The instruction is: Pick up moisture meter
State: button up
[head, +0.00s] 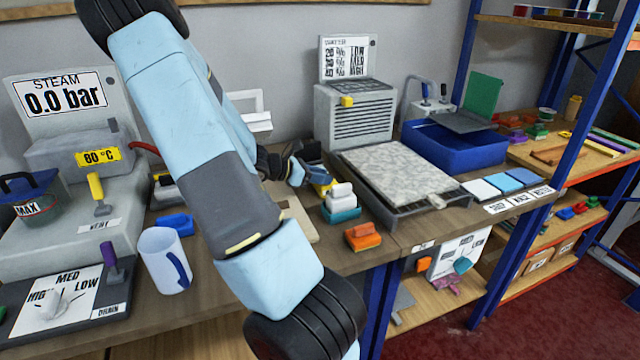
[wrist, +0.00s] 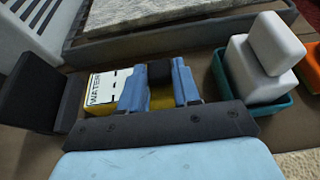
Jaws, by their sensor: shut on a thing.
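The moisture meter is a yellow device with a white face lettered "WATER" (wrist: 102,88) in the wrist view. Its yellow body runs between my gripper's two blue fingers (wrist: 158,92), which are shut on it, with a dark part between them. In the head view my gripper (head: 308,168) is low over the bench, partly behind my own arm. Only a little of the yellow meter (head: 323,188) shows there. I cannot tell whether it touches the bench.
A teal tray (wrist: 226,84) with white blocks stands close right of the gripper, with orange blocks (head: 362,238) in front. A dark stand (wrist: 32,88) is at left in the wrist view. A grey tray with a speckled slab (head: 395,172) lies behind.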

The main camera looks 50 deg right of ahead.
grip_shut()
